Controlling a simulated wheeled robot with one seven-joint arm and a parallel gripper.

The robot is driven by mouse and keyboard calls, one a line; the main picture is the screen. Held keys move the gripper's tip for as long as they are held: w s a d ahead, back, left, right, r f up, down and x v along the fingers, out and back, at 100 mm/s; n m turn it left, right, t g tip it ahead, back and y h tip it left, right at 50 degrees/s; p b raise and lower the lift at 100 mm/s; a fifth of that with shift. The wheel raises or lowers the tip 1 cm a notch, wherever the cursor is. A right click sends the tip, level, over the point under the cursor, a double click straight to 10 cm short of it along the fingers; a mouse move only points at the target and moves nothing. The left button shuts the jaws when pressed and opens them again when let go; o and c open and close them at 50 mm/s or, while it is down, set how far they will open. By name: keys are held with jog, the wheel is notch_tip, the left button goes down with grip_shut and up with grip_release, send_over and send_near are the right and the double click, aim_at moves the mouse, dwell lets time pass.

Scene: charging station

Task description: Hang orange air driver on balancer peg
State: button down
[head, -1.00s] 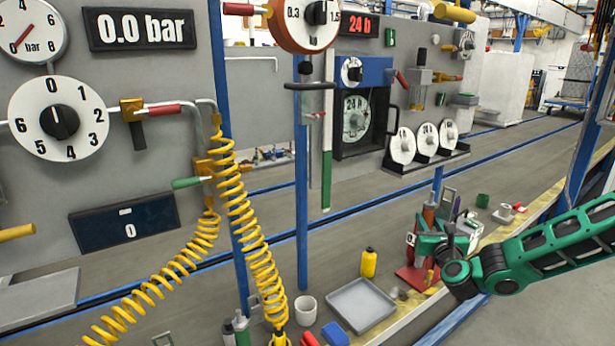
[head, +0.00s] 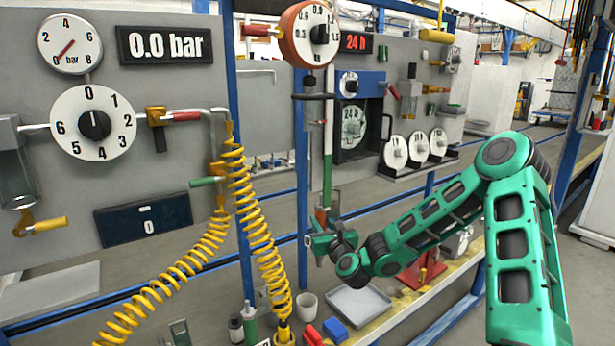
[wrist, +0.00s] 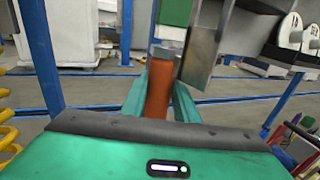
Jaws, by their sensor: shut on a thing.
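The orange air driver (wrist: 158,92) stands roughly upright between the green fingers of my gripper (wrist: 160,98), with a grey top end. In the head view my gripper (head: 325,238) is shut on the driver (head: 321,216), below the balancer (head: 310,34) with its orange rim and round dial. A dark hook-like bar (head: 312,97) sits under the balancer; I cannot tell whether it is the peg. A green and white strip (head: 328,140) hangs down just above the driver. Its green end (wrist: 177,12) shows in the wrist view. I cannot tell how large the gap is.
A thin metal plate (wrist: 204,45) hangs close to the driver's right. A blue post (head: 302,200) stands to the left, with a yellow coiled hose (head: 250,215) beyond it. Below are a grey tray (head: 358,302), a white cup (head: 307,304) and a red stand (head: 424,270).

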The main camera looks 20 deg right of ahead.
jog(key=shift+w+a, duration=0.1)
jog(key=shift+a, duration=0.45)
jog(key=shift+r, duration=0.1)
